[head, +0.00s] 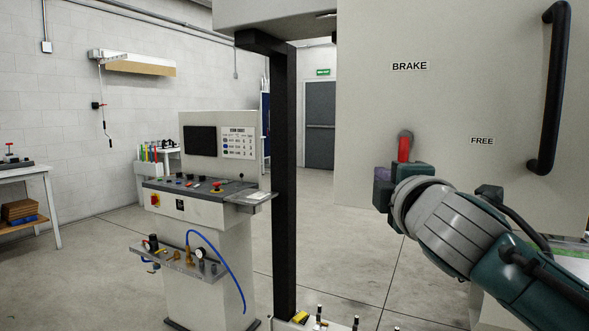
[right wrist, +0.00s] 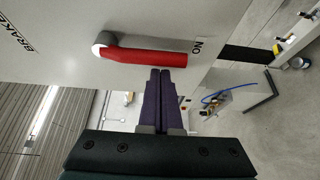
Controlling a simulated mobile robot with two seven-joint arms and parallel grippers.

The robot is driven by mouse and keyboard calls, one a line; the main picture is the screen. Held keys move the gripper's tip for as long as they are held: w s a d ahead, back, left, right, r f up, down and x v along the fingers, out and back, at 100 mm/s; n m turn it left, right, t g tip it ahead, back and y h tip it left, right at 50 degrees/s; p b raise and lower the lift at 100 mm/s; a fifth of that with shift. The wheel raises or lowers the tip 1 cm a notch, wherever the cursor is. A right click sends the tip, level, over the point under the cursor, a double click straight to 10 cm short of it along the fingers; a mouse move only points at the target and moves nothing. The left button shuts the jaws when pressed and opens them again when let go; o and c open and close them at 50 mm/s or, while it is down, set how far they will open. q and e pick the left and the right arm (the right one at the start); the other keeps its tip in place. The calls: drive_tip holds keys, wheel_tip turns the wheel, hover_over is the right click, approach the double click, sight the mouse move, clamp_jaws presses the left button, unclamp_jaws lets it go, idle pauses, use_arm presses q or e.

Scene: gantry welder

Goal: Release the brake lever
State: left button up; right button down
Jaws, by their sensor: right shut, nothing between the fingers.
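The brake lever (head: 403,149) has a red grip and a grey round pivot, on a light panel (head: 440,110) marked BRAKE. In the head view it hangs almost straight down from its pivot. In the right wrist view the lever (right wrist: 146,57) lies sideways, its free end near an ON label (right wrist: 198,46). A FREE label (head: 482,141) sits to the right of the lever. My right gripper (head: 381,186) is shut and empty at the lever's left. In the right wrist view its fingertips (right wrist: 160,74) are beside the red grip; I cannot tell whether they touch. My left gripper is out of view.
A black vertical handle (head: 553,90) stands out from the panel at the right. A black post (head: 284,180) rises left of the panel. A control console (head: 205,205) with buttons and gauges stands further left. Open floor lies between post and panel.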

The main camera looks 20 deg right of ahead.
sight(444, 157)
drive_tip(key=shift+s+d, duration=0.35)
drive_tip(key=shift+s, duration=0.3)
drive_tip(key=s+d+r+n+g+p, duration=0.1)
drive_tip(key=n+g+p, duration=0.1)
drive_tip(key=p, duration=0.6)
drive_tip(key=s+d+r+n+g+h+p, duration=0.1)
drive_tip(key=n+p, duration=0.3)
drive_tip(key=p, duration=0.5)
drive_tip(key=s+d+r+n+g+p, duration=0.2)
drive_tip(key=s+n+g+p, duration=0.1)
drive_tip(key=p, duration=0.5)
drive_tip(key=shift+d+n+g, duration=0.1)
drive_tip(key=shift+n+g, duration=0.3)
drive_tip(key=shift+n, duration=0.2)
drive_tip(key=n+p, duration=0.1)
drive_tip(key=r+g+h+p, duration=0.1)
drive_tip(key=shift+s+d+n+p, duration=0.15)
drive_tip(key=shift+n+p, duration=0.2)
drive_tip(key=shift+n, duration=0.05)
drive_tip(key=shift+d+r+p, duration=0.1)
drive_tip(key=shift+r+p, duration=0.05)
drive_tip(key=shift+p, duration=0.2)
drive_tip(key=shift+s, duration=0.1)
